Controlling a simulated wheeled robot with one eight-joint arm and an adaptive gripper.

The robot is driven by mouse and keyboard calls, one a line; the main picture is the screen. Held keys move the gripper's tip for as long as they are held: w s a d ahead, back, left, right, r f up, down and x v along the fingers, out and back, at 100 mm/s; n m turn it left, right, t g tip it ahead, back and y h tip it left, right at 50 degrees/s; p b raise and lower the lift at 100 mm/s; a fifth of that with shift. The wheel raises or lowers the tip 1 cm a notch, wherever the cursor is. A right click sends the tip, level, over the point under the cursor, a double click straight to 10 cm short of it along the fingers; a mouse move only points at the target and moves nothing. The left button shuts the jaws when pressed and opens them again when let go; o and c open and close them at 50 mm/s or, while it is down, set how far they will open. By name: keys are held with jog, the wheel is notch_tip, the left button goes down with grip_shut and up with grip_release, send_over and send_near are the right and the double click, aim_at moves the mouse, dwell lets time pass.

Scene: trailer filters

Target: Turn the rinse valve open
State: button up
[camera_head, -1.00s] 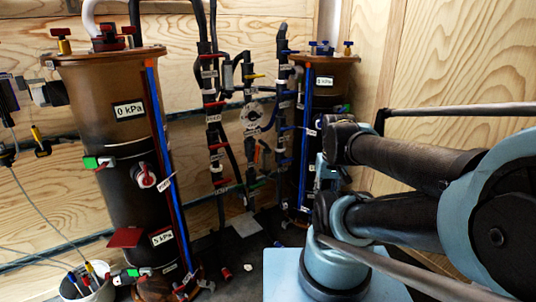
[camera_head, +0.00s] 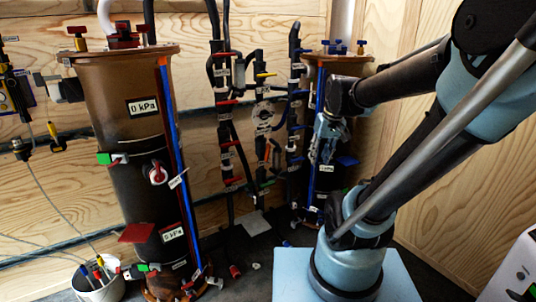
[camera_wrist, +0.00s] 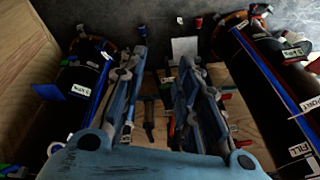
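The labels on the valves are too small to read, so I cannot tell which one is the rinse valve. Several valves with coloured handles sit on the dark pipes in the middle of the head view, among them a yellow handle (camera_head: 265,75) and a red handle (camera_head: 232,181). My gripper (camera_head: 325,138) is in front of the right filter column (camera_head: 333,72) and partly hides it. In the wrist view my gripper (camera_wrist: 165,50) has its two fingers apart with nothing between them. Pipes and valves show beyond the fingers; I see no contact.
A large brown and black filter column (camera_head: 130,150) stands at left, with a red-and-white valve knob (camera_head: 157,174) and a red plate (camera_head: 136,233). A white bucket of markers (camera_head: 98,288) stands at its foot. A plywood wall (camera_head: 440,190) closes the right side.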

jog(key=w+a+r+n+y, duration=0.1)
jog(key=w+a+r, duration=0.15)
jog(key=w, duration=0.35)
jog(key=w+a+r+n, duration=0.1)
jog(key=w+a, duration=0.2)
jog(key=w, duration=0.3)
jog(key=n+y, duration=0.2)
send_near(270, 147)
jog(key=x, duration=1.2)
jog(key=shift+w+a+f, duration=0.1)
jog(key=shift+f, duration=0.25)
grip_shut()
